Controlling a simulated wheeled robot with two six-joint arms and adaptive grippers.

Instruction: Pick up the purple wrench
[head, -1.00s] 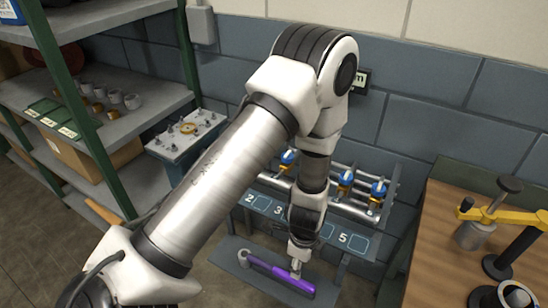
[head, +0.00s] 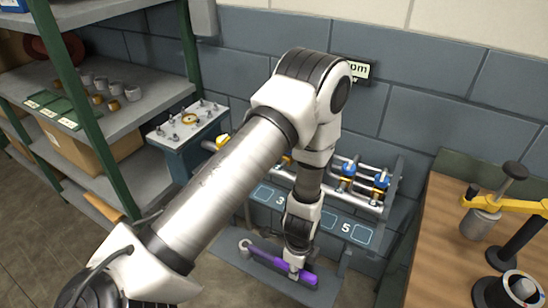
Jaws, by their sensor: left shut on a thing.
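The purple wrench (head: 267,256) lies slantwise over a low grey shelf below the numbered panel, with its grey ring end (head: 245,247) to the left. My left gripper (head: 294,273) reaches down from above and is shut on the wrench near its right end. The fingertips are small and partly hidden against the handle. I cannot tell whether the wrench touches the shelf. My right gripper is out of view.
Pipes with blue and yellow valves (head: 347,168) run behind the arm, above the numbered panel (head: 340,228). A wooden bench (head: 440,245) with a yellow-armed tool stands at right. A shelf unit (head: 130,118) fills the left.

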